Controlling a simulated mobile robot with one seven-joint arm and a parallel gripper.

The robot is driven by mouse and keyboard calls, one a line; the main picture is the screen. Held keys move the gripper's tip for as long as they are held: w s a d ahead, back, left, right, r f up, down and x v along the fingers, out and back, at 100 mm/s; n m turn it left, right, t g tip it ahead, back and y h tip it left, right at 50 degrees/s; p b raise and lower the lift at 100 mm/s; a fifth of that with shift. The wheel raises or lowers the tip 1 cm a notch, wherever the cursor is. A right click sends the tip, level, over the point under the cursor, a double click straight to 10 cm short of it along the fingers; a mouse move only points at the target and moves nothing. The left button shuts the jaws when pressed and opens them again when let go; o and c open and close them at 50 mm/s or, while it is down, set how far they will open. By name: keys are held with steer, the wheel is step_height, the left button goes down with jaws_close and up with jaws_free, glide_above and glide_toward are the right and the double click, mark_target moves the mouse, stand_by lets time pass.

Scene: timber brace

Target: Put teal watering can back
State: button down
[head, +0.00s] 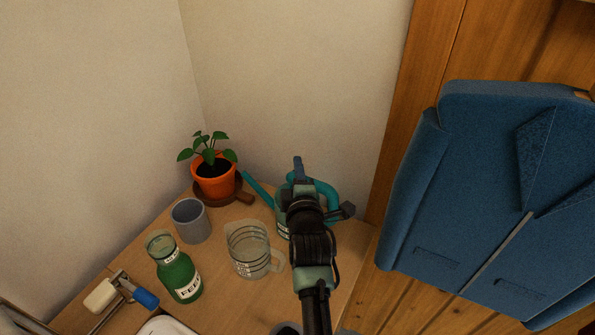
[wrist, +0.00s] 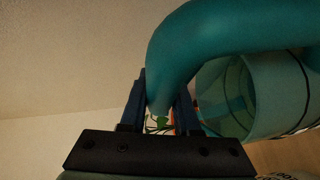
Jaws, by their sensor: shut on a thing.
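The teal watering can (head: 259,188) stands at the back right of the wooden table, by the wall; its spout points left toward the plant. My arm hides much of its body in the head view. In the wrist view its thick teal handle (wrist: 190,50) passes between the fingers of my gripper (wrist: 160,105), with the can's open body (wrist: 240,95) to the right. My gripper is shut on the handle. I cannot tell whether the can touches the table.
On the table (head: 215,275) are a potted plant (head: 214,178), a grey cup (head: 190,221), a clear measuring jug (head: 250,250), a green bottle (head: 178,272) and a blue-handled tool (head: 144,298). The jug is close to my arm. A blue garment (head: 470,190) hangs at right.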

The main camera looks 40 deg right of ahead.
steer(key=shift+f, duration=0.1)
steer(key=c, duration=0.6)
jaws_free()
steer(key=shift+c, duration=0.2)
steer(key=v, duration=1.2)
steer(key=shift+p, duration=0.35)
